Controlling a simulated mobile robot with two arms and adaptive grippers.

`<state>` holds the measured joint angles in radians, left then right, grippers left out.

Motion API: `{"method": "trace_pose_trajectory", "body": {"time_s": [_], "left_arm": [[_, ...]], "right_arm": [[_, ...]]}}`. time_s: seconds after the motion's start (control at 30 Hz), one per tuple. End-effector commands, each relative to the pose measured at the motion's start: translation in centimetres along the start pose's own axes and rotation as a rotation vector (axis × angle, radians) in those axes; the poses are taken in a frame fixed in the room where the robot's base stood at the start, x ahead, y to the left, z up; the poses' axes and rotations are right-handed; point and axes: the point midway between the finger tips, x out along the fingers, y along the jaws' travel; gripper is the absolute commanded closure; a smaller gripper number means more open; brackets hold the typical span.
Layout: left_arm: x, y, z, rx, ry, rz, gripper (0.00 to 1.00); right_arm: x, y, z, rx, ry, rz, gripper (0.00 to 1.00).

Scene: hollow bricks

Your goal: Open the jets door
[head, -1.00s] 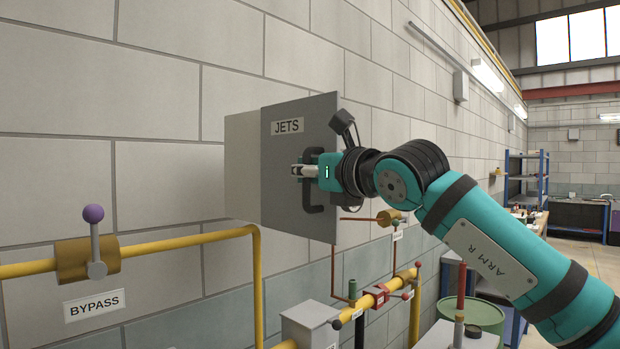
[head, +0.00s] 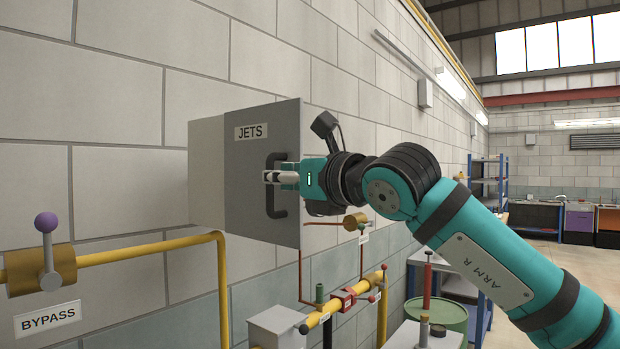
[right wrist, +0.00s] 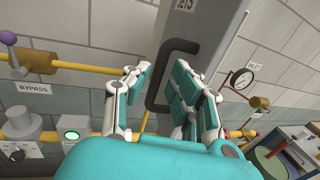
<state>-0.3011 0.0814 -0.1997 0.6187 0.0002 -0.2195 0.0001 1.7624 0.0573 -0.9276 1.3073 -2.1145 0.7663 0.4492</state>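The jets door (head: 240,205) is a grey panel labelled JETS on a wall box (head: 205,170) in the head view. Its right edge looks nearer to me than its left, so the panel appears swung out from the wall. The dark handle (head: 277,209) is a vertical bar near its right side. My right gripper (head: 270,177) is at the handle. Contact is not clear. My left gripper is not in view.
A yellow pipe with a purple-knobbed BYPASS valve (head: 48,250) runs left of the box. Pipes, a red valve (head: 345,298) and a grey box (head: 277,328) are below the door. A green drum (head: 440,318) stands at the lower right. Open floor lies beyond.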

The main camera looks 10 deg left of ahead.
Motion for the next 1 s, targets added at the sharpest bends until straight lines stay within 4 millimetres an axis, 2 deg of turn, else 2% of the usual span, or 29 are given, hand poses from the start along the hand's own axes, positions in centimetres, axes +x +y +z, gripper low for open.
{"method": "trace_pose_trajectory", "body": {"time_s": [0.03,0.2,0.4,0.6,1.0], "left_arm": [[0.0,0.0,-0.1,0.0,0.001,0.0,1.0],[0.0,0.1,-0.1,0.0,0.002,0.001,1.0],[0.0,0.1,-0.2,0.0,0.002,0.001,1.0],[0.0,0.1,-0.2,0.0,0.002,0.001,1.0],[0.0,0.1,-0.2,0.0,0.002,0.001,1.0]], "right_arm": [[-1.3,-0.1,0.0,-0.003,-0.003,-0.001,0.77],[-5.0,-0.2,0.0,-0.001,-0.003,-0.002,0.77],[-7.7,-0.1,0.0,0.001,0.0,-0.002,0.77],[-8.5,-0.1,-0.1,0.0,0.0,-0.002,0.77],[-8.3,-0.3,-0.3,0.011,0.003,0.002,0.77]]}}
